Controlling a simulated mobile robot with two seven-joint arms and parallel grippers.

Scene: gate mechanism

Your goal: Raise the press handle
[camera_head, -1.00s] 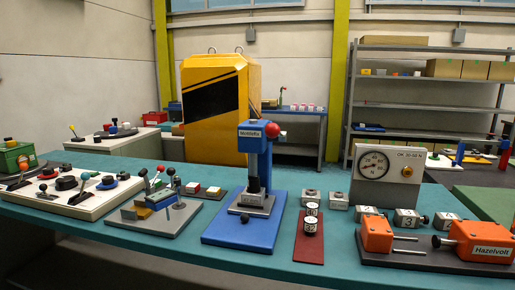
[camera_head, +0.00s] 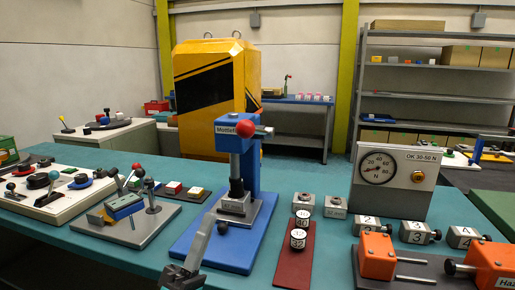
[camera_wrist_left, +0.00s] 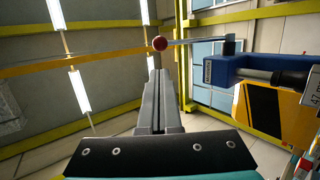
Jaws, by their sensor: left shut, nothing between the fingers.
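The blue press stands on the teal table, with its blue head (camera_head: 236,127) on top and its blue base plate (camera_head: 181,235) below. Its handle ends in a red ball (camera_head: 248,129) beside the head. In the left wrist view the handle's rod (camera_wrist_left: 195,41) runs roughly level from the red ball (camera_wrist_left: 159,43) towards the blue press head (camera_wrist_left: 225,68). My left gripper (camera_head: 208,217) is shut and empty, pointing up in front of the press, below the ball's height. Its fingers (camera_wrist_left: 158,75) appear just under the ball in the wrist view; I cannot tell whether they touch. My right gripper is out of view.
Left of the press are a grey lever fixture (camera_head: 130,222) and a white control panel (camera_head: 60,188). Right of it are a red strip (camera_head: 293,262) with numbered cylinders, a force gauge (camera_head: 394,183) and orange clamps (camera_head: 377,254). Open air surrounds the press head.

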